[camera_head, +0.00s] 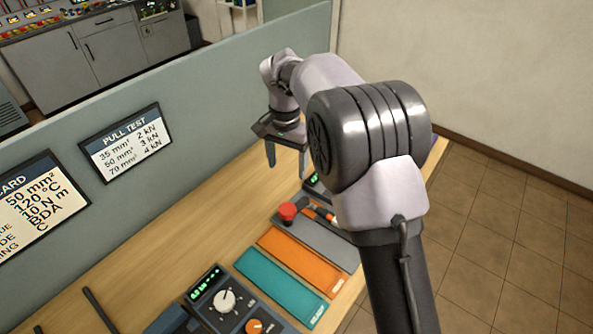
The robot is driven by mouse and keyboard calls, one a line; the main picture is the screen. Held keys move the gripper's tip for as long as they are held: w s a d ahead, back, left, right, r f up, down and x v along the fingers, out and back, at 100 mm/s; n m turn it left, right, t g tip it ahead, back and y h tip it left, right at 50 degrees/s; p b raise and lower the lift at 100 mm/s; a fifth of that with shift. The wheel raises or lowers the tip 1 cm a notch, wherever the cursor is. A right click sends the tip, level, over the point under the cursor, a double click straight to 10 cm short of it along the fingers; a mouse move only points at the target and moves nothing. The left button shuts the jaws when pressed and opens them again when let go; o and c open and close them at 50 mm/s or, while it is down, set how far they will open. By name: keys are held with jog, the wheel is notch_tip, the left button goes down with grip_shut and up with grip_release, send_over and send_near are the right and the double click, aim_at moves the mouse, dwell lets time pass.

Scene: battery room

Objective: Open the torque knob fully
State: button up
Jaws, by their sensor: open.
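My gripper (286,158) hangs above the far part of the wooden bench, fingers pointing down, open with nothing between them. A dark control box (240,290) stands at the near bottom edge of the picture, well away from my gripper. It has a small green-lit display (205,288), a white round knob (224,300) with marks around it, and an orange knob (254,326) below. The labels are too small to read, so I cannot tell which knob is the torque knob. A second box with a green display (314,180) is mostly hidden behind my arm.
Teal (278,285), orange (303,258) and grey (318,238) panels lie on the bench. A red button (288,211) and an orange-handled tool (320,214) are at the grey one. A partition with a pull test sign (126,142) runs behind. The bench's left middle is clear.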

aim_at(288, 208)
jog(key=f+b, duration=0.1)
jog(key=f, duration=0.4)
jog(key=f+b, duration=0.2)
jog(key=f, duration=0.4)
jog(key=f+b, duration=0.1)
jog(key=f, duration=0.4)
jog(key=shift+s+a+f+b, duration=0.15)
jog(key=shift+s+f+b, duration=0.15)
jog(key=shift+s+f, duration=0.1)
grip_shut()
